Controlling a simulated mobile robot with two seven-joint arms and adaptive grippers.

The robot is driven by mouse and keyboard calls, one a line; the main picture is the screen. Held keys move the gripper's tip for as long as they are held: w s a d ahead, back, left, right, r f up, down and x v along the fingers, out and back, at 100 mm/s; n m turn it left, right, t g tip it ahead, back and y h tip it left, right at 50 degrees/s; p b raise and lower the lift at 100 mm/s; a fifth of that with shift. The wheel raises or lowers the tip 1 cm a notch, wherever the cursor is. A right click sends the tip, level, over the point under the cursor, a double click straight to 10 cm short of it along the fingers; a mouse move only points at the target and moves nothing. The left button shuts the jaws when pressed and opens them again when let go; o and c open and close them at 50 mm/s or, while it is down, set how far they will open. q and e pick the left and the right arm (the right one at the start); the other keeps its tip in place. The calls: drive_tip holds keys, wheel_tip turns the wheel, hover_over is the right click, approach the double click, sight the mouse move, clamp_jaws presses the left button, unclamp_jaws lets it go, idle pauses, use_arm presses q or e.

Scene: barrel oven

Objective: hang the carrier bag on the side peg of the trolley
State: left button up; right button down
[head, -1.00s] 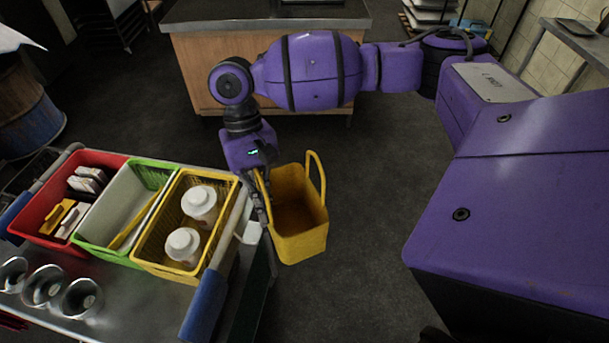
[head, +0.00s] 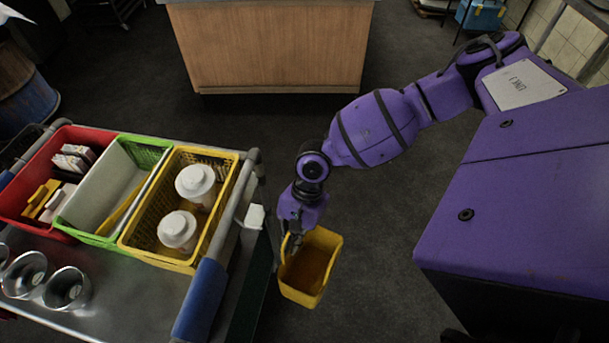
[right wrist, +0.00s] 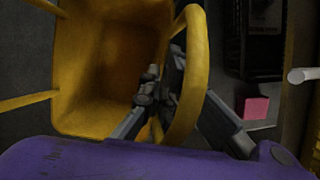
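The carrier bag (head: 331,270) is yellow, open at the top, and hangs from my right gripper (head: 293,244) just right of the trolley's end. In the right wrist view, its open inside (right wrist: 105,65) faces the camera, and the yellow handle strap passes at my right gripper's fingers (right wrist: 160,88), which are closed around it. The trolley (head: 130,300) stands at the left. A white peg (head: 254,216) juts from its right side, left of the gripper and apart from the bag. A white rod end, likely the peg, shows in the right wrist view (right wrist: 302,75). My left gripper is out of view.
The trolley top holds a red bin (head: 95,138), a green bin (head: 150,152) and a yellow basket (head: 225,158) with two white-lidded tubs. A blue-gripped handle bar (head: 203,298) runs along the trolley's right end. A wooden counter (head: 275,50) stands behind; floor between is clear.

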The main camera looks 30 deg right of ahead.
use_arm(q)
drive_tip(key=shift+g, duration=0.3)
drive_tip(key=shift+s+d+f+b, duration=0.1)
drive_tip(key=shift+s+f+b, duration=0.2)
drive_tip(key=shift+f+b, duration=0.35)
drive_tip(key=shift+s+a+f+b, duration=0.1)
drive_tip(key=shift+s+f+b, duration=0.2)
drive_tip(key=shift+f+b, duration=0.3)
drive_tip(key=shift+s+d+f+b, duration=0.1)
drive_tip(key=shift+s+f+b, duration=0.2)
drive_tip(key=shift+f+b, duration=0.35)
use_arm(e)
drive_tip(key=w+a+f, duration=0.1)
drive_tip(key=w+a, duration=0.5)
drive_tip(key=shift+f, duration=0.2)
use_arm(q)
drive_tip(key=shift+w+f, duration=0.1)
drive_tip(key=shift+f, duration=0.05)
use_arm(e)
drive_tip(key=c, duration=2)
unclamp_jaws()
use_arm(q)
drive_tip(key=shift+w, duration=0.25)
use_arm(e)
drive_tip(key=shift+o, duration=0.7)
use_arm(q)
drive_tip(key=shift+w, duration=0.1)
use_arm(e)
drive_tip(key=shift+w+r, duration=0.1)
